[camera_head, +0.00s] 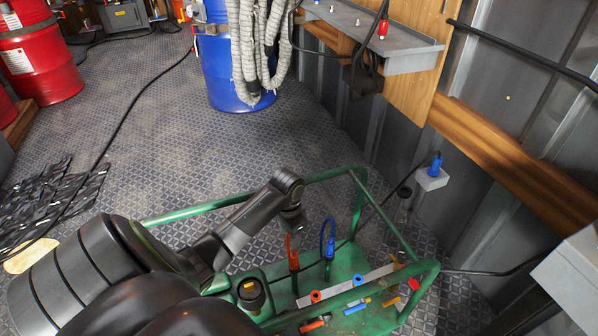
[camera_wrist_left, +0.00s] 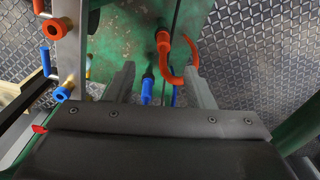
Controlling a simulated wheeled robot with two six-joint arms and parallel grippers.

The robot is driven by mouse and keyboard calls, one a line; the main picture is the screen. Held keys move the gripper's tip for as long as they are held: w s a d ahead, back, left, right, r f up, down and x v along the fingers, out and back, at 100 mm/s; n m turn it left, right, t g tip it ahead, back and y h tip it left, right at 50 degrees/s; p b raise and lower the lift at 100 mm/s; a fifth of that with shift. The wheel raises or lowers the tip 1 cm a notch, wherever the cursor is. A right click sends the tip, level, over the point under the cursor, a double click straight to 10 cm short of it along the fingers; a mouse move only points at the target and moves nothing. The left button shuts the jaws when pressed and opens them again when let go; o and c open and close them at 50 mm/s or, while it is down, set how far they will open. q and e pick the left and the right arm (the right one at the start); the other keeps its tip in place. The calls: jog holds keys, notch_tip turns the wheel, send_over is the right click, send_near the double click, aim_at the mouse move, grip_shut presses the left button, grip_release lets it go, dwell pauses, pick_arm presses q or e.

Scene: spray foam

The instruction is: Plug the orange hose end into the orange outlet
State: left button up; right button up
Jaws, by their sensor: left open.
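The orange hose end (camera_head: 292,254) stands upright on the green cart's base, and a curved orange piece shows with it in the left wrist view (camera_wrist_left: 164,44). The orange outlet (camera_head: 316,296) is a ring-shaped fitting on a pale bar; it also shows at upper left in the left wrist view (camera_wrist_left: 54,29). My left gripper (camera_head: 292,222) is over the cart, close above the orange hose end. In the left wrist view its fingers (camera_wrist_left: 159,68) are apart, with the orange hose end beyond the tips. Nothing is clearly held. My right gripper is not in view.
A blue hose (camera_head: 328,238) stands beside the orange one. A blue outlet (camera_head: 358,280) sits on the same bar. Green cart rails (camera_head: 400,228) surround the area. A wall socket with blue plug (camera_head: 434,170) is to the right. Open floor lies beyond the cart.

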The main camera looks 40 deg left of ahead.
pick_arm(q)
jog(key=shift+w+a+b, duration=0.2)
jog(key=shift+w+b, duration=0.05)
jog(key=shift+w, duration=0.3)
jog(key=shift+w+a+b, duration=0.15)
jog(key=shift+w+b, duration=0.05)
jog(key=shift+w, duration=0.3)
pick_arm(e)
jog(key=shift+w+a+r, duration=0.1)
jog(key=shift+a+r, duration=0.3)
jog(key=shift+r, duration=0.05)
pick_arm(q)
jog(key=b, duration=0.5)
send_near(293, 255)
notch_tip(293, 255, down, 6)
jog(key=shift+w, duration=0.15)
jog(key=shift+f, duration=0.85)
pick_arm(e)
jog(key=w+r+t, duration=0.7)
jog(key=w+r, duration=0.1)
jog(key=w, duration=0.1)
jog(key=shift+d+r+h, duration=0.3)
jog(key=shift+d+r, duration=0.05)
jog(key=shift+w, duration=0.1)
